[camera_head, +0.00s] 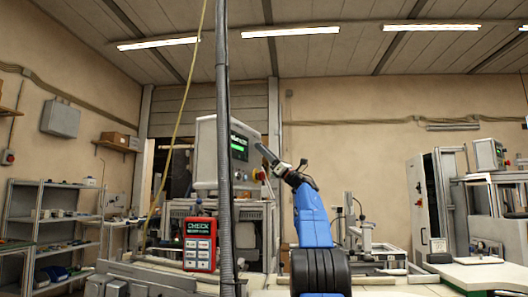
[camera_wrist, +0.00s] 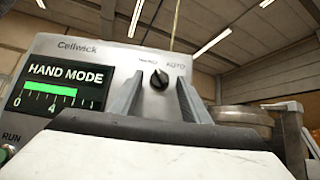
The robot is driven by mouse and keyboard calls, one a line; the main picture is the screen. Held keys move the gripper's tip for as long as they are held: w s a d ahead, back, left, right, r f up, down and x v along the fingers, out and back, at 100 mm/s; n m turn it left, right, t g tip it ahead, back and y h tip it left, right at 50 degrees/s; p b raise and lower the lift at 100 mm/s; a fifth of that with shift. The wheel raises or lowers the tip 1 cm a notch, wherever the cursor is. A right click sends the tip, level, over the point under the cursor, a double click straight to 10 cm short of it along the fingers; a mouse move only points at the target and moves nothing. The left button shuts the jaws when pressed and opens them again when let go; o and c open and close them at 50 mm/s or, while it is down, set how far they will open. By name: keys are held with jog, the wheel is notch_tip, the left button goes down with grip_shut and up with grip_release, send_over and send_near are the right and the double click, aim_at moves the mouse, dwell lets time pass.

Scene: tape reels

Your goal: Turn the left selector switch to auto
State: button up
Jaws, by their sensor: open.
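The selector switch (camera_wrist: 159,79) is a small black knob on the light grey Cellwick panel (camera_wrist: 100,48). Its mark points up, toward the small label on its left; AUTO is printed up and to its right. The panel's display (camera_wrist: 55,86) reads HAND MODE with a green bar. My gripper (camera_wrist: 160,84) is open, its two grey fingers on either side of the knob in the picture; contact cannot be told. In the head view my gripper (camera_head: 267,157) is at the right side of the grey panel box (camera_head: 206,150), and the knob cannot be made out.
A red CHECK device (camera_head: 199,243) stands below the panel. A dark vertical pole (camera_head: 224,150) crosses in front of the box. A second machine with a screen (camera_head: 488,154) stands at the right. Shelves (camera_head: 55,215) line the left wall.

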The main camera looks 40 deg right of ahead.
jog(key=c, duration=1.1)
jog(key=shift+o, duration=0.2)
jog(key=shift+m+h, duration=0.3)
jog(key=shift+h, duration=0.1)
jog(key=shift+s+a+r+m+g+h, duration=0.2)
jog(key=shift+m+g+h, duration=0.4)
jog(key=shift+m+h, duration=2.7)
jog(key=shift+s+a+r+m+g+h, duration=0.15)
jog(key=shift+a+m+g+h, duration=0.35)
jog(key=shift+m+h, duration=2.8)
jog(key=shift+s+a+r+m+g+h, duration=0.2)
jog(key=shift+m+g+h, duration=0.5)
jog(key=shift+m+h, duration=2.6)
jog(key=shift+w+r+m+g+y, duration=0.1)
jog(key=shift+m+g+y, duration=0.3)
jog(key=shift+m, duration=0.55)
jog(key=shift+w+m+g+y, duration=0.1)
jog(key=shift+m+g+y, duration=0.1)
jog(key=shift+m+y, duration=0.6)
